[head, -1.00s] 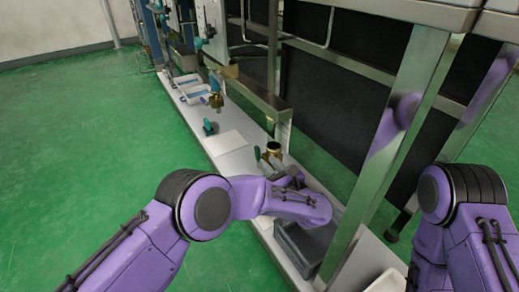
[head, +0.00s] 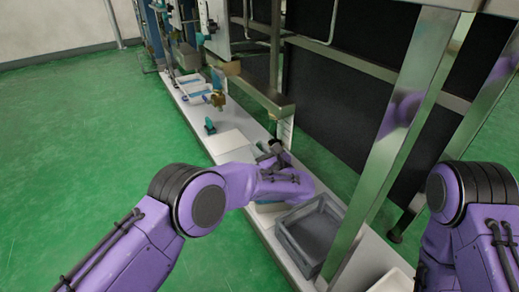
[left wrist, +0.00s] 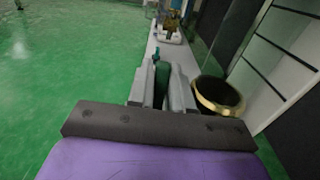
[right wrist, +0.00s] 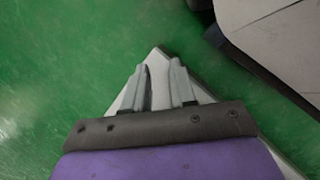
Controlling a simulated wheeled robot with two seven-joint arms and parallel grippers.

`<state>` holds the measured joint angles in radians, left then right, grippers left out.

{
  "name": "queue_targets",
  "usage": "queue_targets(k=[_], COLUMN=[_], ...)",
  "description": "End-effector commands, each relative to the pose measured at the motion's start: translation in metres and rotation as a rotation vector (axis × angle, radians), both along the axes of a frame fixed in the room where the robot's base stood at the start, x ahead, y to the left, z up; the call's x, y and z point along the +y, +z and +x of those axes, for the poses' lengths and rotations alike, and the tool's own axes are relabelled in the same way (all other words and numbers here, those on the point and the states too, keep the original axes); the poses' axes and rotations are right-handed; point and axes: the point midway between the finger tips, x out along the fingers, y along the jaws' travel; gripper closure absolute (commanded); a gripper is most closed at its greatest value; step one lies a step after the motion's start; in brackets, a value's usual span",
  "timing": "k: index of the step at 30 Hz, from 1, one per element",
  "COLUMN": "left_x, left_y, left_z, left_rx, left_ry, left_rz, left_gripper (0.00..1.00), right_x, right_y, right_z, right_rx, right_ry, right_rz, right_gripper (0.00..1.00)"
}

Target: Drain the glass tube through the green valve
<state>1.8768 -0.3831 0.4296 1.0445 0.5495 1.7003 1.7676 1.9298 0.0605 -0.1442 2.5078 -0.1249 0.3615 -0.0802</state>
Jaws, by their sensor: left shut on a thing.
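A dark green valve handle (left wrist: 161,82) stands between the fingers of my left gripper (left wrist: 163,88) in the left wrist view, and the gripper is shut on it. A brass-rimmed round fitting (left wrist: 218,96) with a dark opening is just right of the fingers. In the head view my left gripper (head: 270,152) is at the valve on the white ledge, and my forearm and wrist hide much of it. My right gripper (right wrist: 161,86) is open and empty, pointing down over the ledge and floor. I cannot make out the glass tube.
A grey crate (head: 279,240) sits on the white ledge (head: 188,116) near my left wrist. A metal post (head: 387,150) stands between my arms. Another brass valve (head: 217,99) and a small teal-handled part (head: 210,126) are farther along. Green floor is free at left.

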Motion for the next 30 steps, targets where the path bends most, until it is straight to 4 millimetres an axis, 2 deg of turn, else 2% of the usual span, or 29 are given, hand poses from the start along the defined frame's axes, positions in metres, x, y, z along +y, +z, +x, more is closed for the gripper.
queue_targets(k=[3, 9, 18, 19, 20, 30], left_x=[0.004, 0.006, 0.006, 0.006, 0.006, 0.002], left_y=[0.004, -0.002, -0.004, -0.004, -0.004, 0.0], left_z=[0.003, 0.008, 0.008, 0.008, 0.008, 0.003], left_rx=[0.074, 0.177, 0.187, 0.187, 0.187, 0.186], left_ry=[0.004, 0.0, -0.001, -0.001, -0.001, -0.002], left_rz=[-0.053, -0.127, -0.134, -0.134, -0.134, -0.133], left_gripper=[1.0, 1.0, 1.0, 0.77, 0.74, 0.74], right_x=[0.004, 0.006, 0.006, 0.006, 0.006, 0.007], right_y=[0.009, 0.011, 0.009, 0.009, 0.009, 0.013], right_z=[0.012, 0.03, 0.032, 0.032, 0.032, 0.035], right_rx=[-0.092, -0.223, -0.239, -0.239, -0.239, -0.26], right_ry=[-0.067, -0.16, -0.17, -0.17, -0.17, -0.185], right_rz=[-0.028, -0.07, -0.074, -0.074, -0.074, -0.081], right_gripper=[0.74, 0.74, 0.74, 0.74, 0.74, 0.74])
